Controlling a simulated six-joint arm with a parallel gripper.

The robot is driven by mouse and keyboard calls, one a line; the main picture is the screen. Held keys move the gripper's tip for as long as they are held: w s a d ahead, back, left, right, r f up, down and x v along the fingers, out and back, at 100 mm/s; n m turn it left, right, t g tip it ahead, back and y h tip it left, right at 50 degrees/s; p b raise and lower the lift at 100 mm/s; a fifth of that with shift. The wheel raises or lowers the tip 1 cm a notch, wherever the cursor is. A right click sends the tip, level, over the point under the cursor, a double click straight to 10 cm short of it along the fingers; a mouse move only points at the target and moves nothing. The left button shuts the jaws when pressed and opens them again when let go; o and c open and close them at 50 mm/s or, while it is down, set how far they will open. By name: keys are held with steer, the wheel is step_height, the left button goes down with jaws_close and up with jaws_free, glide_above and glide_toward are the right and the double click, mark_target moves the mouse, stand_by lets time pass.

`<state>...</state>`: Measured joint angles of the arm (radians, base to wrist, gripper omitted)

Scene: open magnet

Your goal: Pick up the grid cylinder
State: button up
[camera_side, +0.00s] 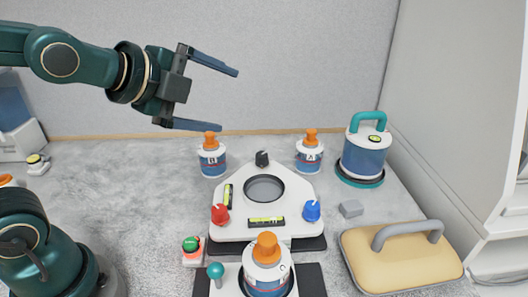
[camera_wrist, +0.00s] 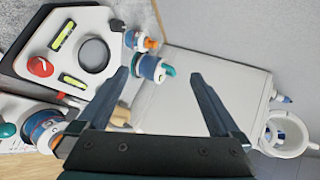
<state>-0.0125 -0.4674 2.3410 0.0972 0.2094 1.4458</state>
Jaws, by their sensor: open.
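I cannot tell for certain which piece is the grid cylinder. Three white-and-blue cylinders have orange knobs: one at the back left (camera_side: 212,160), one at the back right (camera_side: 309,155), and one in front (camera_side: 266,277) seated in a white holder. A larger white-and-blue cylinder with a teal handle (camera_side: 367,152) stands upright on a teal base at the right; it also shows in the wrist view (camera_wrist: 149,68). My gripper (camera_side: 229,100) is open and empty, high above the back left cylinder and apart from everything. Its two fingers spread wide in the wrist view (camera_wrist: 157,74).
A white plate (camera_side: 237,232) with a round opening, red, blue and black knobs and two levels lies mid-table. A tan pad with a grey handle (camera_side: 400,265) lies front right. A white cabinet bounds the right.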

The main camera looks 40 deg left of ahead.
steer(key=w+f+m+t+h, duration=0.1)
steer(key=w+f+m+t, duration=0.2)
steer(key=w+m, duration=1.25)
step_height(320, 180, down, 4)
steer(key=w+d+f+m+h, duration=0.1)
steer(key=m, duration=0.3)
steer(key=g, duration=0.2)
glide_toward(302, 150)
steer(key=shift+w, duration=1.1)
steer(key=shift+w+f, duration=0.15)
steer(key=shift+f, duration=0.15)
steer(key=shift+x, duration=3.15)
steer(key=shift+f+x, duration=0.2)
steer(key=shift+x, duration=2.3)
steer(key=shift+d, duration=0.15)
